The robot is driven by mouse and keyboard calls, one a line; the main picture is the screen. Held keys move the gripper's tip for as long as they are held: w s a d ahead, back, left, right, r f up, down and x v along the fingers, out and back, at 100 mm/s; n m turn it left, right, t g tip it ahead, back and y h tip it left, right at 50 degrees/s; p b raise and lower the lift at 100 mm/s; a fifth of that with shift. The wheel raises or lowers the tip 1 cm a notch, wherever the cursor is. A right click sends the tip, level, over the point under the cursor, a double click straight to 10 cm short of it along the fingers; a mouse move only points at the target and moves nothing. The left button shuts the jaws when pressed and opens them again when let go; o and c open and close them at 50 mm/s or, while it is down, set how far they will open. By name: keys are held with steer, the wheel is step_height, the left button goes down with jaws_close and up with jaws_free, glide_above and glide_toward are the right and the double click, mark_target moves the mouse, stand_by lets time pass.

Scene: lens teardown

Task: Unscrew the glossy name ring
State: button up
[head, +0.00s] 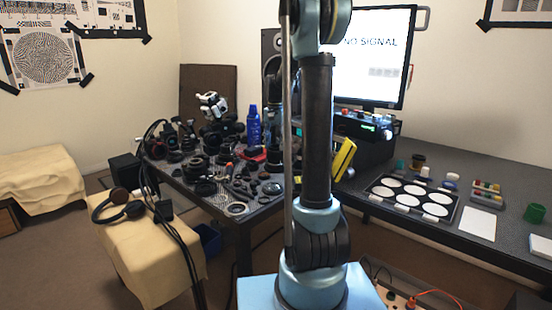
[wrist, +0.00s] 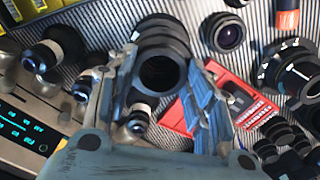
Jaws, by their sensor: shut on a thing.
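In the wrist view my gripper (wrist: 163,64) is shut on a black lens (wrist: 160,38), with one jaw on each side of its near end. The lens has stepped ribbed rings and a dark round opening facing my wrist camera. The name ring is probably the rim around that opening, but I cannot make out lettering or gloss, nor whether the jaws touch only that rim. In the head view my own arm stands in front, and my gripper and the held lens cannot be made out.
A red case (wrist: 183,114) lies just right of the lens. Other lens parts crowd close, including a lens (wrist: 223,32) at upper right. In the head view a black worktable (head: 228,208) is packed with parts. A tray with white discs (head: 385,191) lies on the right bench.

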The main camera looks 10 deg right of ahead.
steer(key=shift+r, duration=0.25)
step_height(320, 180, up, 4)
steer(key=shift+f, duration=0.1)
stand_by(0.6)
steer(key=shift+s, duration=0.1)
